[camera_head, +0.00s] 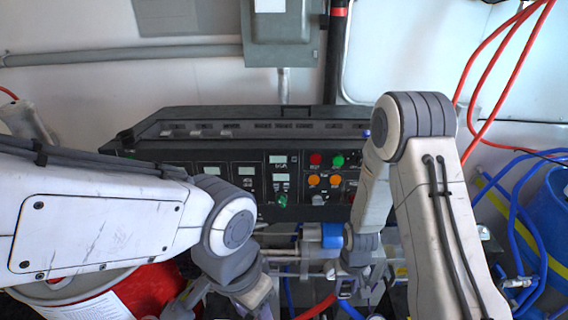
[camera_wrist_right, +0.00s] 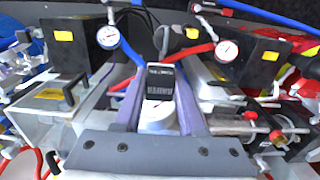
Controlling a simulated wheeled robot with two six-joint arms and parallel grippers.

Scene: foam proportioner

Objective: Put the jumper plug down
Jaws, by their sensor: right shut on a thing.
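My right gripper (camera_wrist_right: 160,72) shows in the right wrist view with its two grey-purple fingers closed on a dark block with pale lettering. I take this block for the jumper plug (camera_wrist_right: 160,84). It is held over pipes and hoses, and I cannot tell whether it touches anything below. In the head view the right gripper (camera_head: 350,284) hangs low, right of centre, and the plug cannot be made out there. My left arm reaches in from the left; its wrist end (camera_head: 252,288) points down at the lower middle, and its fingertips are unclear.
A black control panel (camera_head: 215,170) with coloured buttons and small displays stands behind. Two gauges (camera_wrist_right: 108,38) (camera_wrist_right: 227,51) and red and blue hoses surround the right gripper. A red drum (camera_head: 140,290) is at lower left, a blue drum (camera_head: 552,215) at right.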

